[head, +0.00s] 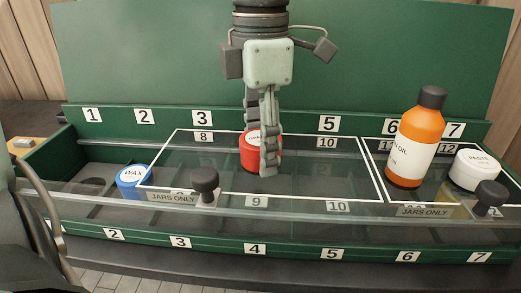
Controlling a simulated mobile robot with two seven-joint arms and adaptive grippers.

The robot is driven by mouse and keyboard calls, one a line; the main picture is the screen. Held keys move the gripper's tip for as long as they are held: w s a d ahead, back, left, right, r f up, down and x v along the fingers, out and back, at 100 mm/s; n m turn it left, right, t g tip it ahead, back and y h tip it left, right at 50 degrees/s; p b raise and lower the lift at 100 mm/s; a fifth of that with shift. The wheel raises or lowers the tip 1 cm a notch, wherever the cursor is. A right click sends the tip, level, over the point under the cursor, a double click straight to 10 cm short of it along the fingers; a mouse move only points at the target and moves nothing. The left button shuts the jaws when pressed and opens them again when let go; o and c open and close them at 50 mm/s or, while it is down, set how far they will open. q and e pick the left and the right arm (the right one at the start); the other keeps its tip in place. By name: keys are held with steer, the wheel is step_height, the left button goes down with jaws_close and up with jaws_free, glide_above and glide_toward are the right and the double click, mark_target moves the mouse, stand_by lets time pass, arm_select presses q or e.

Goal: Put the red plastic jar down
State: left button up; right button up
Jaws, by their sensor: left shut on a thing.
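The red jar (247,154), with a white label on top, is in the middle of the head view, inside the left white-outlined clear panel (300,180). My left gripper (261,150) points down from above and is shut on the jar. Its fingers hide the jar's right part. The jar looks upright. I cannot tell whether its base touches the panel. My right gripper is not in view.
A blue wax jar (133,181) sits to the left. An orange oil bottle (413,140) and a white paste jar (476,171) stand at the right. Black knobs (205,182) rise by the "JARS ONLY" labels. A green numbered rack (300,240) surrounds everything.

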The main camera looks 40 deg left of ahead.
arm_select(q)
steer(key=shift+f, duration=0.75)
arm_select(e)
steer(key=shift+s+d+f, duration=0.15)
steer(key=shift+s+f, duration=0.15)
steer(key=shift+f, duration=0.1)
arm_select(q)
steer(key=shift+f, duration=0.1)
steer(key=shift+f, duration=0.1)
steer(key=o, duration=1.2)
steer(key=shift+o, duration=0.2)
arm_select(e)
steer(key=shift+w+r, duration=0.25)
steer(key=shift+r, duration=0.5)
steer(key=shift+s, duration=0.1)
